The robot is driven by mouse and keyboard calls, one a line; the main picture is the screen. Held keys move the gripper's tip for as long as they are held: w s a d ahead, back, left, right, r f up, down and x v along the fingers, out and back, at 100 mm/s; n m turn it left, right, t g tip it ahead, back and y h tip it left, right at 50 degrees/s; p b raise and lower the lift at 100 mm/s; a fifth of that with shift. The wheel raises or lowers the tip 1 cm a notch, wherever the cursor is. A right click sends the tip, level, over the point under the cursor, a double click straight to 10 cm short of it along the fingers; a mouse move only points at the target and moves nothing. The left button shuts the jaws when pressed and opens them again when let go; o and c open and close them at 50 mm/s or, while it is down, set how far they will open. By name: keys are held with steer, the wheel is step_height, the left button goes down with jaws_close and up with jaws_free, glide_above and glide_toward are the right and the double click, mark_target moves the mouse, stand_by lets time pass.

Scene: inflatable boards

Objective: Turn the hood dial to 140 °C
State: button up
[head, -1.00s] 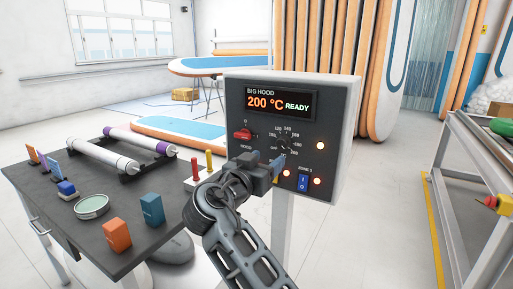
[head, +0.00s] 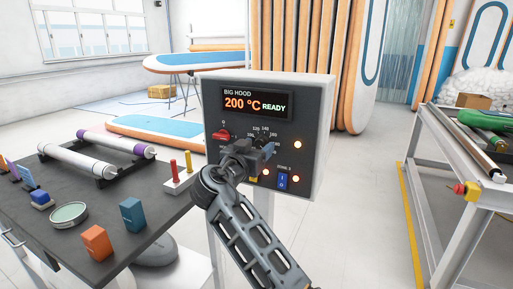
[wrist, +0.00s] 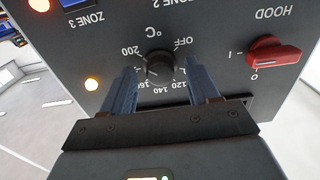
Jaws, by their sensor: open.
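The hood dial (wrist: 160,66) is a round black knob on the grey control panel (wrist: 225,20), with a printed scale around it running from OFF to 200. Its pointer is too small to read surely. My gripper (wrist: 162,73) is open, with one blue finger on each side of the dial; contact is not clear. In the head view my gripper (head: 256,150) is in front of the panel (head: 316,120) and hides the dial. The display (head: 257,104) reads BIG HOOD, 200 °C, READY.
A red HOOD switch (wrist: 273,54) sits beside the dial, and a blue ZONE 3 rocker (head: 283,181) is below it. Lit orange lamps dot the panel. A dark table (head: 150,225) with rollers and blocks stands left; a metal frame table (head: 450,150) stands right.

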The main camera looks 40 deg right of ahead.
steer(key=c, duration=1)
steer(key=shift+c, duration=0.2)
steer(key=n+p, duration=0.1)
steer(key=n, duration=0.4)
steer(key=shift+r+n, duration=0.1)
steer(key=shift+n, duration=0.3)
steer(key=n+p, duration=0.3)
steer(key=n, duration=0.3)
steer(key=shift+r, duration=0.1)
steer(key=n+p, duration=0.3)
steer(key=n, duration=0.3)
steer(key=shift+n+p, duration=0.3)
steer(key=shift+p, duration=0.1)
steer(key=n, duration=0.5)
steer(key=shift+p, duration=0.3)
steer(key=shift+n, duration=0.3)
